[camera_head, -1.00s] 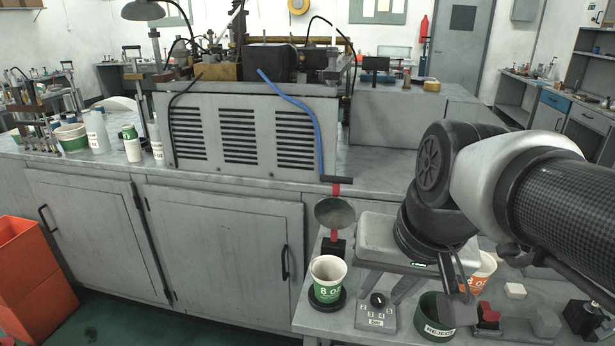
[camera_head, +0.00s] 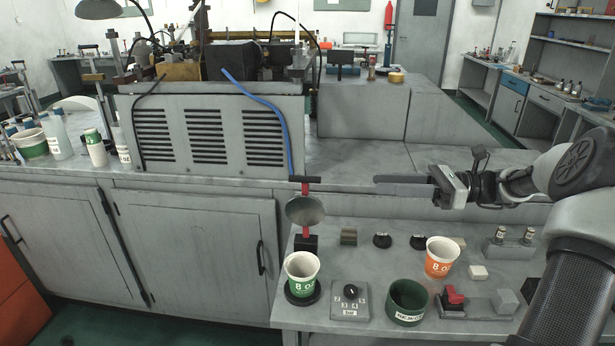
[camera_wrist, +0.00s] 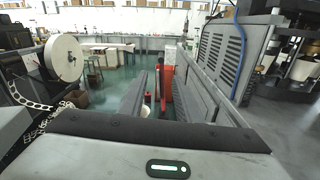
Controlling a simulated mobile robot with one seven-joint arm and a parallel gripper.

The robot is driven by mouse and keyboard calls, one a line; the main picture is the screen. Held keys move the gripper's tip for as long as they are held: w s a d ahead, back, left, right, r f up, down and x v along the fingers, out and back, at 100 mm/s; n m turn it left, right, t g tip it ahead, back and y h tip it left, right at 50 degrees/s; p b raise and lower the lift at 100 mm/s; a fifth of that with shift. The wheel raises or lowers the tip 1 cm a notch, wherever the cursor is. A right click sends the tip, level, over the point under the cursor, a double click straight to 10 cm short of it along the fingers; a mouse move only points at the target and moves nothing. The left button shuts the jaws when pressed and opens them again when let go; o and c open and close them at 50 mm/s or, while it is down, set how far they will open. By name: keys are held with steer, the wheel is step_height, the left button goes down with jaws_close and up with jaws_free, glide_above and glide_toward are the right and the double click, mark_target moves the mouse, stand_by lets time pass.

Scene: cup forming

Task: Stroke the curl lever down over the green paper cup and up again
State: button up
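The green paper cup (camera_head: 302,279), white with a green lower band, stands upright on a round black base (camera_head: 303,295) at the left of the front bench. The curl lever (camera_head: 306,233) stands just behind it, raised: a red arm with a black handle (camera_head: 306,179) on top and a round grey disc (camera_head: 304,210) partway up. The disc is above and apart from the cup. My gripper (camera_head: 378,187) is right of the handle at about its height in the picture, pointing left, empty. In the wrist view its two fingers (camera_wrist: 160,92) are spread apart.
Right of the cup are a dial box (camera_head: 350,301), a dark green reject bin (camera_head: 407,303), an orange-banded cup (camera_head: 441,257) and a red switch (camera_head: 453,296). A vented grey machine (camera_head: 211,135) stands behind left.

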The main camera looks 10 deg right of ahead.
mark_target(310, 179)
steer(key=b+x, duration=0.1)
steer(key=x, duration=1.6)
steer(key=shift+w+r, duration=0.1)
steer(key=shift+r, duration=0.05)
steer(key=shift+c, duration=0.4)
jaws_close()
